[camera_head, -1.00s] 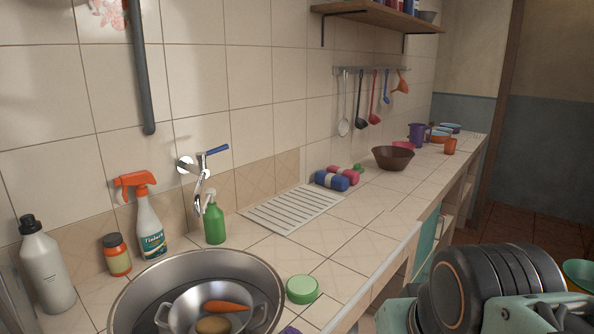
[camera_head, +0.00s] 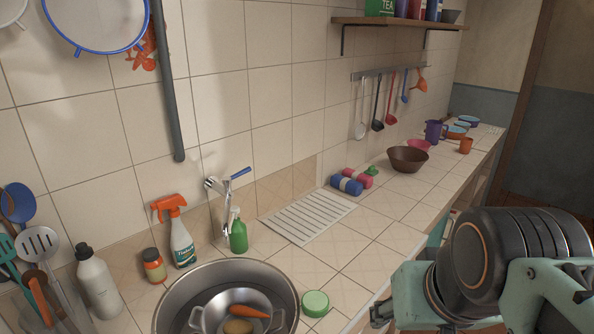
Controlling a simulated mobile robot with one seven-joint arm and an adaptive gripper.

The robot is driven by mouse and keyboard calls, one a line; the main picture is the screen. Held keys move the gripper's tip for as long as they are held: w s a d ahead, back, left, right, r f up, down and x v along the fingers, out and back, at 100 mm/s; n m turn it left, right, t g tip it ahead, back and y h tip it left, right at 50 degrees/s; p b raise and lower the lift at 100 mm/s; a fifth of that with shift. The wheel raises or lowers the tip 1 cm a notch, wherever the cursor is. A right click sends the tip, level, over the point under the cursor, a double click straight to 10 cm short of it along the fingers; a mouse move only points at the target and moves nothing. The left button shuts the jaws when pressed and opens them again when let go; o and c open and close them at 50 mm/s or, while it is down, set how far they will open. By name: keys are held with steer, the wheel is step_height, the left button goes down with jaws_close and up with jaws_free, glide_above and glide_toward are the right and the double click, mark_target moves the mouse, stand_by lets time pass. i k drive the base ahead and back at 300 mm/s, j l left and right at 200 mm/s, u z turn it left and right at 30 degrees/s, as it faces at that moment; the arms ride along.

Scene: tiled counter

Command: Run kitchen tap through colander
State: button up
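The kitchen tap (camera_head: 224,207) is mounted on the tiled wall, with a blue lever handle (camera_head: 240,173) and a spout hanging down above the back of the sink. The round metal sink basin (camera_head: 172,297) is at the bottom of the view, cut off by the lower edge. A metal colander (camera_head: 268,298) with side handles sits inside it, holding a carrot (camera_head: 249,311) and a brown potato-like item (camera_head: 238,326). No water stream is visible. Parts of my arm show at the lower right; my gripper's fingers cannot be made out.
A green bottle (camera_head: 238,237), spray bottle (camera_head: 181,240), orange jar (camera_head: 154,266) and white bottle (camera_head: 98,287) stand behind the sink. A green-lidded container (camera_head: 315,303) is right of it. A slatted drainboard (camera_head: 308,217) and brown bowl (camera_head: 408,160) lie farther along. Utensils (camera_head: 42,250) stand at left.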

mark_target(225, 179)
steer(key=i+l+u, duration=0.2)
steer(key=u, duration=0.25)
steer(key=i+l+u, duration=0.3)
steer(key=u, duration=0.2)
steer(key=i+l+u, duration=0.1)
steer(key=l+u, duration=0.4)
steer(key=l, duration=0.2)
steer(key=j+z, duration=0.15)
steer(key=j, duration=0.25)
